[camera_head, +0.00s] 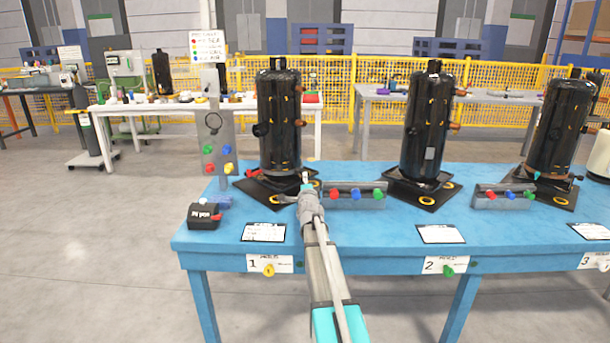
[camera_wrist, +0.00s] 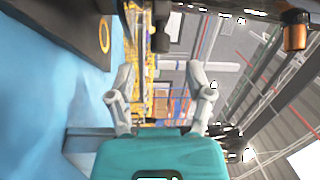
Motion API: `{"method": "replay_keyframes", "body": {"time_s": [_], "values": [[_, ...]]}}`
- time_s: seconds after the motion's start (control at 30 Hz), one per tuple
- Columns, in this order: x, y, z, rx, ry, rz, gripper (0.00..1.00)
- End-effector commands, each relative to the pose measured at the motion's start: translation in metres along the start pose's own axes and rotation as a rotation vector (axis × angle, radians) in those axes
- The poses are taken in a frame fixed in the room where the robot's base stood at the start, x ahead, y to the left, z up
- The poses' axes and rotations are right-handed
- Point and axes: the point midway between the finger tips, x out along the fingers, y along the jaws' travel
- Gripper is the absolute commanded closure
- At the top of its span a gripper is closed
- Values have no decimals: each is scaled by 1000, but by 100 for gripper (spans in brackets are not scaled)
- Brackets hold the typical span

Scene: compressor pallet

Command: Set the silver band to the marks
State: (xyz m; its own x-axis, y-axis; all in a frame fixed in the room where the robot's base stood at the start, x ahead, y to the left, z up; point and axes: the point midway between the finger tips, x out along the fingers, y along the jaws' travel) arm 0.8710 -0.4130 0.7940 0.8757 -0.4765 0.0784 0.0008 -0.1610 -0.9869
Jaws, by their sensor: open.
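My gripper (camera_head: 306,184) reaches over the blue table at the foot of the left black compressor (camera_head: 279,125). In the wrist view my gripper (camera_wrist: 161,75) has its two grey fingers spread, with nothing held between them. The compressor stands upright on a black base plate (camera_head: 254,188), which my gripper partly covers. Small yellow marks show on the compressor's side, and copper stubs stick out at its right. One copper stub (camera_wrist: 295,36) shows at the top right in the wrist view. I cannot make out a silver band for certain in either view.
A middle compressor (camera_head: 427,125) and a right compressor (camera_head: 556,125) stand on the same table (camera_head: 370,235). A grey block with coloured knobs (camera_head: 354,195) lies right of my gripper. A knob post (camera_head: 218,130) and a black box (camera_head: 204,216) are left.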

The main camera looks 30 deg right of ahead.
Motion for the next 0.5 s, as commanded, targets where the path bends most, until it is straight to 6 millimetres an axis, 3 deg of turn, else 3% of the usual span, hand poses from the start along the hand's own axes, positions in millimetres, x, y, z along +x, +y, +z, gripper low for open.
{"method": "replay_keyframes", "body": {"time_s": [0.03, 0.2, 0.5], "values": [[12, 0, 0, -1, 0, 0, 34], [36, 0, 0, -1, 0, 0, 34], [60, 0, 0, 0, 0, 0, 34]]}}
